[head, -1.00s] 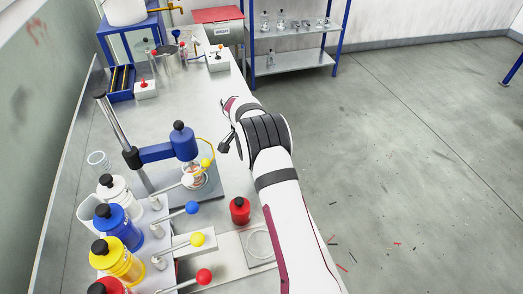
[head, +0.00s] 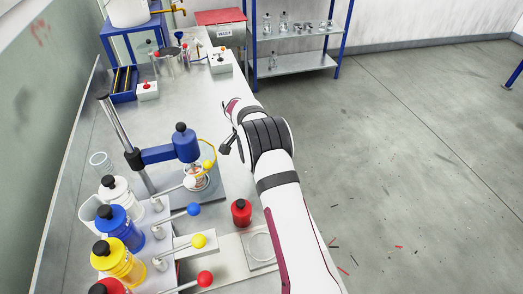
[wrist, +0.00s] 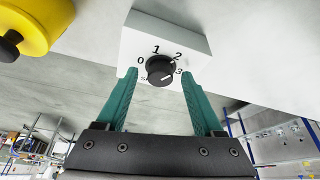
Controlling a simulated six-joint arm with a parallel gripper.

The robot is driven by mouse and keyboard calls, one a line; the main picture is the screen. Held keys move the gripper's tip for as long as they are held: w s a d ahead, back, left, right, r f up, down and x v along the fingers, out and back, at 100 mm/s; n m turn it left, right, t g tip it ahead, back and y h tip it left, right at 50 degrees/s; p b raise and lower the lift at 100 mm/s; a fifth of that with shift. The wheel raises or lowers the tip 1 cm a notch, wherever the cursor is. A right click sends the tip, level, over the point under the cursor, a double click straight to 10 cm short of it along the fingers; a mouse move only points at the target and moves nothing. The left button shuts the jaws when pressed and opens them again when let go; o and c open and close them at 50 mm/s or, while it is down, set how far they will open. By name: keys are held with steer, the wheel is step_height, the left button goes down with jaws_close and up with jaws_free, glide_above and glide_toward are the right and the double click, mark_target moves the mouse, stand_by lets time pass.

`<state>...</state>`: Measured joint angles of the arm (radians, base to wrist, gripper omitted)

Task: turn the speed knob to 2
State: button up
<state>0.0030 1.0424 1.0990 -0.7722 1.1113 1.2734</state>
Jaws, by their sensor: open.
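In the wrist view, a black round knob (wrist: 160,70) with a white pointer line sits on a white box (wrist: 165,40). The numbers 0, 1, 2 and 3 run around it from left to right. The pointer line appears to lie near the 3 side, but it is small and I cannot tell exactly. My gripper (wrist: 158,76) is open, with one green finger on each side of the knob. Gaps show between the fingers and the knob.
In the head view, several capped bottles, including a blue bottle (head: 118,228), and ball-ended levers stand at the lower left. A blue-armed stand (head: 170,150) and a red jar (head: 241,212) are left of my arm. The bench between stand and back boxes is mostly clear.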

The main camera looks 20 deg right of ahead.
steer(key=v, duration=1.5)
steer(key=shift+a+r, duration=0.25)
steer(key=shift+r, duration=0.1)
steer(key=s+r+n+y, duration=0.25)
steer(key=s+r, duration=0.35)
steer(key=s, duration=0.6)
steer(key=s+a+f+n+y, duration=0.1)
steer(key=s+a+n, duration=0.1)
steer(key=s, duration=0.7)
steer(key=s+a+f+n+g+y, duration=0.1)
steer(key=s+a+n, duration=0.1)
steer(key=s, duration=0.8)
steer(key=s+a+f+n+y, duration=0.1)
steer(key=s+a+f+n, duration=0.1)
steer(key=s, duration=0.7)
steer(key=shift+s+n, duration=0.25)
steer(key=shift+n, duration=0.2)
